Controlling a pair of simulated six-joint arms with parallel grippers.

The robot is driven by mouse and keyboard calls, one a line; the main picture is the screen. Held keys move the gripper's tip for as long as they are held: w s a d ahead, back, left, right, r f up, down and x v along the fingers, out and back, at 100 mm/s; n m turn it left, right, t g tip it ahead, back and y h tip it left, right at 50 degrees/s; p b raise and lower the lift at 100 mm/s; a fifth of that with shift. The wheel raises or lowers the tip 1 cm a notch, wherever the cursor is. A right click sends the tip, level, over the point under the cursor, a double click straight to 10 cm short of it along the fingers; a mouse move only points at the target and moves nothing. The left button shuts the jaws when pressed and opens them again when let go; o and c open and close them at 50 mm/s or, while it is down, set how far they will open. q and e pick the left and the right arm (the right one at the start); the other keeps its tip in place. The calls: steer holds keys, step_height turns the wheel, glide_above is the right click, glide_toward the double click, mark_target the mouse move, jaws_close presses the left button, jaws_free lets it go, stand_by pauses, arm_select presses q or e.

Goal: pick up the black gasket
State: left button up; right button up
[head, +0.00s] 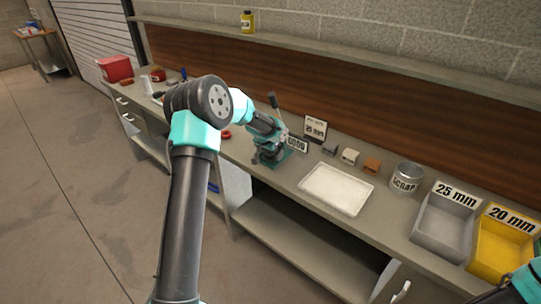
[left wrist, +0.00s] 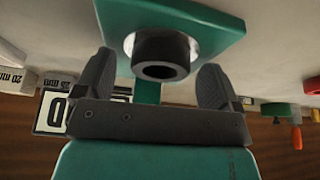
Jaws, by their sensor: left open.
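In the left wrist view, a thick black ring, which looks like the black gasket (left wrist: 160,45), sits at a round bright opening in a teal plate (left wrist: 212,22). My left gripper (left wrist: 157,68) is open, with one dark finger on each side of the ring. A gap shows between the ring and each finger, so it looks untouched. In the head view my left arm reaches over the bench to a teal fixture (head: 276,158) with a lever, and the gasket cannot be made out there. My right gripper is not seen; only a teal piece of my arm shows at bottom right.
A white tray (head: 336,189), small blocks (head: 350,156), a scrap can (head: 406,178), a grey 25 mm bin (head: 443,225) and a yellow 20 mm bin (head: 500,245) stand right of the fixture. A red box (head: 116,68) is far left. A shelf (head: 330,50) runs above.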

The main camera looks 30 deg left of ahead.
arm_select(q)
steer(key=shift+c, duration=0.2)
steer(key=c, duration=1.1)
steer(key=shift+o, duration=0.2)
steer(key=shift+r, duration=0.5)
step_height(320, 180, up, 3)
steer(key=shift+f, duration=0.15)
steer(key=s+d+r, duration=0.1)
steer(key=s+d, duration=0.7)
steer(key=s, duration=0.5)
steer(key=shift+s+d+r, duration=0.15)
steer(key=shift+s+d, duration=0.1)
steer(key=shift+s, duration=0.1)
